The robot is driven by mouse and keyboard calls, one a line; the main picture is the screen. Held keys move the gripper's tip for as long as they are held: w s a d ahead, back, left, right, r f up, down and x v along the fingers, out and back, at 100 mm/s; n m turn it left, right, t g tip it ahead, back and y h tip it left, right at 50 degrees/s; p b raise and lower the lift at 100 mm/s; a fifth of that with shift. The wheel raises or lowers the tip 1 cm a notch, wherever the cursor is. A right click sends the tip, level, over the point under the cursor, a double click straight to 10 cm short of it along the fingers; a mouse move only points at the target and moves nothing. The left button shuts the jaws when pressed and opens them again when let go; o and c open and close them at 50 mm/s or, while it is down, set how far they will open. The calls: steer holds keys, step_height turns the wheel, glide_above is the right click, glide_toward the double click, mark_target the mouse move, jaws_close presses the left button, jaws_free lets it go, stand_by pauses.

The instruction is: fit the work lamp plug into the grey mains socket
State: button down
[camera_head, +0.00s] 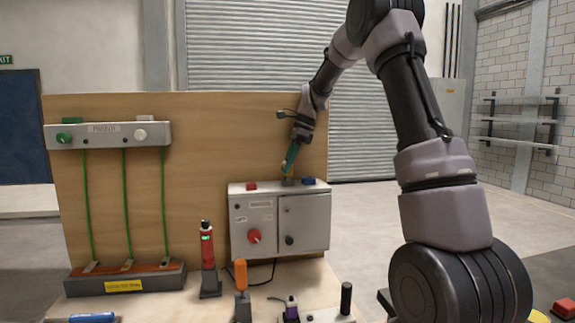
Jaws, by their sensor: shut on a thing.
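A grey control box (303,240) stands against the wooden board, with a red block (251,186) and a blue block (309,181) on its top. Between them is a small dark grey fitting (288,182), which looks like the grey socket. My gripper (288,169) reaches down from above with its tips just over that fitting. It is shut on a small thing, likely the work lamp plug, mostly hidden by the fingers. I cannot tell whether the plug touches the socket or is in it. A dark cable (262,283) lies on the bench below the box.
A red device (207,256), an orange-handled tool (241,275) and a dark upright handle (346,298) stand on the bench in front. A panel with green cords (108,134) hangs at left above a tray (125,280).

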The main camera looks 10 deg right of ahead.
steer(key=shift+f, duration=0.6)
steer(key=shift+c, duration=0.2)
jaws_free()
steer(key=shift+r, duration=0.1)
steer(key=shift+r, duration=3.95)
steer(key=s+d+r+n+t+h, duration=0.1)
steer(key=s+r+n+t, duration=0.15)
steer(key=s, duration=0.55)
steer(key=s+d+r+n+t, duration=0.15)
steer(key=s+n, duration=0.25)
steer(key=s, duration=0.4)
steer(key=s+d+r+n+t+h, duration=0.1)
steer(key=s+d+r+n, duration=0.15)
steer(key=s, duration=0.55)
steer(key=s+f+n+t, duration=0.2)
steer(key=s+f+n, duration=0.2)
steer(key=s, duration=0.5)
steer(key=shift+d+f+n+h, duration=0.3)
steer(key=shift+d+f+n, duration=0.1)
steer(key=shift+d+n, duration=0.1)
